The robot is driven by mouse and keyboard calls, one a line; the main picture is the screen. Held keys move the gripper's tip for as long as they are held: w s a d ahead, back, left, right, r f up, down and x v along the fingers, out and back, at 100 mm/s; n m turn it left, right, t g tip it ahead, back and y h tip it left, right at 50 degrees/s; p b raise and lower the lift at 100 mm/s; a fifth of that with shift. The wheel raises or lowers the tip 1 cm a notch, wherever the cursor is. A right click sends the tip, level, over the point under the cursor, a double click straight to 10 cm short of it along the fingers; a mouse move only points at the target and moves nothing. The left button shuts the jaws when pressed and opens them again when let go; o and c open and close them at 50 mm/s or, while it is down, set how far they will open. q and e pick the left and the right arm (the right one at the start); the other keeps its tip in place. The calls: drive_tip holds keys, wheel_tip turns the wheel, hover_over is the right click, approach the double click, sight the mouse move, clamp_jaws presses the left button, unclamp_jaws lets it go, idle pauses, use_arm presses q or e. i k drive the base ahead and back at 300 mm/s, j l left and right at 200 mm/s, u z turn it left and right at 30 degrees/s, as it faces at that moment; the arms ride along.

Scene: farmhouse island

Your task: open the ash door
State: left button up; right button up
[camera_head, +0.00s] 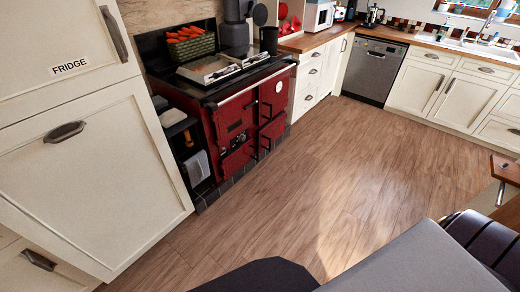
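The red range cooker (238,120) stands against the wall left of centre, with its front facing right and toward me. Its front has several small red doors. One is the low door at the left of the front (237,161), which looks shut. Another is the lower right door (272,131), and above it is a door with a round pale dial (278,87). No label tells me which is the ash door. Dark fittings show between the left doors, too small to make out. Neither of my grippers is in view.
A rail (255,88) runs along the cooker's top front edge. A basket of carrots (191,47) sits on top. The cream fridge cabinet (85,165) stands close on the left. The wooden floor (340,170) before the cooker is clear. A dishwasher (374,70) stands beyond.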

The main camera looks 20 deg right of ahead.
sight(230, 164)
drive_tip(key=i+l, duration=0.1)
drive_tip(key=l, duration=0.45)
drive_tip(key=i+l+u, duration=0.1)
drive_tip(key=l, duration=0.4)
drive_tip(key=i+l, duration=0.1)
drive_tip(key=l, duration=0.45)
drive_tip(key=i+l, duration=0.1)
drive_tip(key=l, duration=0.45)
drive_tip(key=i+l+u, duration=0.1)
drive_tip(key=l, duration=0.4)
